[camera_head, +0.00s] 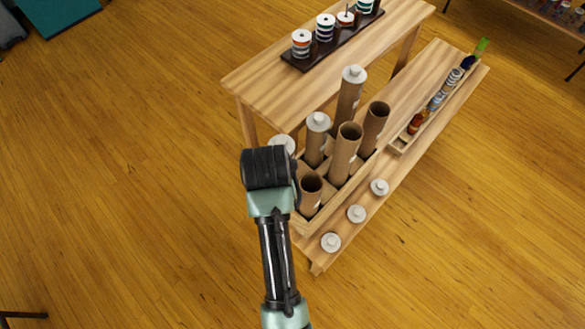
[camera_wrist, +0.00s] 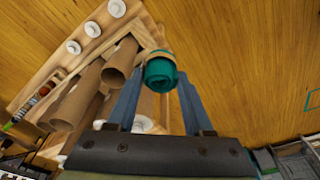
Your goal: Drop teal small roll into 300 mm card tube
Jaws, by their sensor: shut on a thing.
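The teal small roll (camera_wrist: 160,74), with a tan band around it, is between the fingertips of my gripper (camera_wrist: 161,80) in the wrist view. My gripper is shut on it. In the head view my dark wrist hides the fingers and the roll. Three open brown card tubes stand in a wooden crate: a short one in the near corner (camera_head: 310,198), a tall one (camera_head: 344,158) and one farther back (camera_head: 375,127). I cannot read which is 300 mm. My wrist is just left of the short tube. An open tube (camera_wrist: 122,62) is left of the roll in the wrist view.
White-capped tubes (camera_head: 316,148) share the crate (camera_head: 309,224). Loose white caps (camera_head: 356,214) lie along the bench's front edge. A narrow tray of small colourful items (camera_head: 401,145) is at the right end. A higher table (camera_head: 287,86) with spools stands behind. Floor on the left is clear.

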